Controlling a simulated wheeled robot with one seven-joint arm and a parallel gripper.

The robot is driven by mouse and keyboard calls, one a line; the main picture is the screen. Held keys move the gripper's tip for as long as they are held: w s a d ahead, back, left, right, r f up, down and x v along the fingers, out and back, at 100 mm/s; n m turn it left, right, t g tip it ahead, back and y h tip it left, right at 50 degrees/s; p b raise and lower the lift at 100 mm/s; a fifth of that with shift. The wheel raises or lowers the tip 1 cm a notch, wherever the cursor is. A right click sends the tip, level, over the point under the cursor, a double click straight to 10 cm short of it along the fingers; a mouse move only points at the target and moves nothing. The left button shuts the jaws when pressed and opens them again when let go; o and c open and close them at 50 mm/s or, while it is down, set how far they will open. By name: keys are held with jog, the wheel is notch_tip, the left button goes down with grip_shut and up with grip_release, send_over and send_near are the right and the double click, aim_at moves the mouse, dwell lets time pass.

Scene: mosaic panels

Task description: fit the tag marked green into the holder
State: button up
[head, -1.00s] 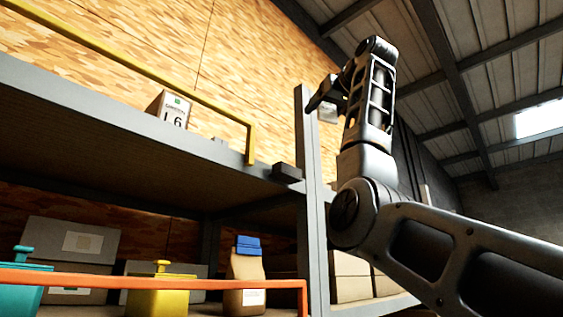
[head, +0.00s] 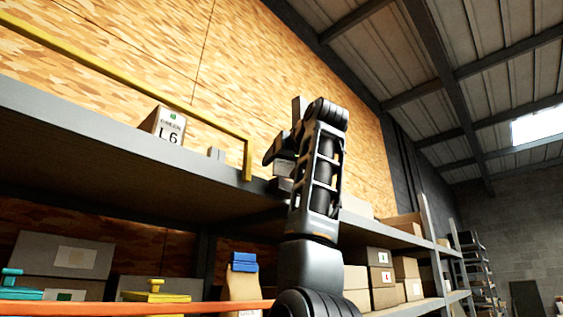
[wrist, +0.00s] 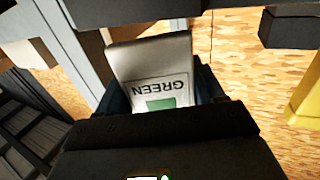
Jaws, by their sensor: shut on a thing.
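My gripper (head: 275,155) is raised by the upper shelf's front edge, shut on a pale tag. In the wrist view the tag (wrist: 150,65) sits between the fingers of my gripper (wrist: 158,95), with the word GREEN upside down and a green square; its lower part is hidden by the gripper body. In the head view the tag (head: 284,168) is small and partly hidden by my arm. A small dark block, which looks like the holder (head: 280,186), is on the shelf edge just below the tag. I cannot tell whether they touch.
A box marked GREEN L6 (head: 165,127) stands on the upper shelf (head: 100,132). A yellow rail (head: 247,160) ends left of my gripper. Cartons (head: 375,280) fill the shelves behind my arm at right. An orange bar (head: 130,307) crosses below.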

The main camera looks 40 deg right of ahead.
jog(key=shift+f, duration=0.25)
jog(key=shift+f, duration=0.15)
jog(key=shift+f+b, duration=0.3)
jog(key=shift+f, duration=0.05)
jog(key=o, duration=1)
jog(key=shift+r, duration=0.1)
jog(key=shift+r, duration=0.25)
jog(key=b+v, duration=0.4)
jog(key=v, duration=0.8)
jog(key=shift+s+r, duration=0.1)
jog(key=shift+s, duration=0.05)
